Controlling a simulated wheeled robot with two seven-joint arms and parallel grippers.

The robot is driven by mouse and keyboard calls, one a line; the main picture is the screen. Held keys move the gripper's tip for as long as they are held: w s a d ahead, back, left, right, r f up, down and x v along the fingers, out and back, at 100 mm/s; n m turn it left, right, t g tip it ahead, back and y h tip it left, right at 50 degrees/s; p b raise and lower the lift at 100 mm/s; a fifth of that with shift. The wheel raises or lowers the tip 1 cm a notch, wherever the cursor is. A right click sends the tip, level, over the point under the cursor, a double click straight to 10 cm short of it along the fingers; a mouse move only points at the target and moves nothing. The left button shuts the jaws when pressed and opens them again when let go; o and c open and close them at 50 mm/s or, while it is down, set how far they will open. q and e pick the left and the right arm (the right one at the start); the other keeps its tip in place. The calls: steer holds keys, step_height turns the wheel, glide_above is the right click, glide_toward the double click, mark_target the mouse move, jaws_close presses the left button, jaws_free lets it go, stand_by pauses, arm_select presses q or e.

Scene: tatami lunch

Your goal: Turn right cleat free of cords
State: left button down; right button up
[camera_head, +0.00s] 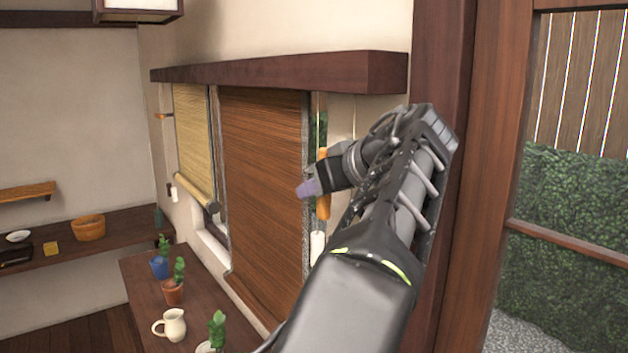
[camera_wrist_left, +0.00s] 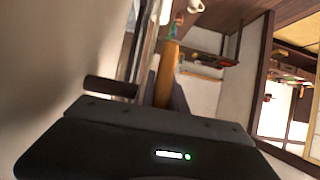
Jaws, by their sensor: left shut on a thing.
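The right cleat (camera_head: 323,206) is an orange upright bar on the wall just right of the dark brown blind (camera_head: 262,180). My left gripper (camera_head: 308,188) reaches it from the right, and its wrist covers the cleat's middle. In the left wrist view the orange cleat (camera_wrist_left: 168,72) stands between the two dark fingers, which are shut on it. A white cord pull (camera_head: 317,246) hangs just below the cleat. Whether any cord is wrapped on the cleat is too small to tell. My right gripper is not in view.
A paler blind (camera_head: 193,135) hangs partly raised at left, with another small orange cleat (camera_head: 163,116) beyond it. Below, a wooden counter (camera_head: 210,300) holds potted cacti and a white jug (camera_head: 171,325). A wooden post (camera_head: 440,75) stands close behind my left arm.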

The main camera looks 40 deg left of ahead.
arm_select(q)
steer(key=shift+f+h, duration=0.1)
steer(key=shift+h, duration=0.2)
steer(key=c, duration=1.4)
jaws_free()
steer(key=shift+o, duration=0.2)
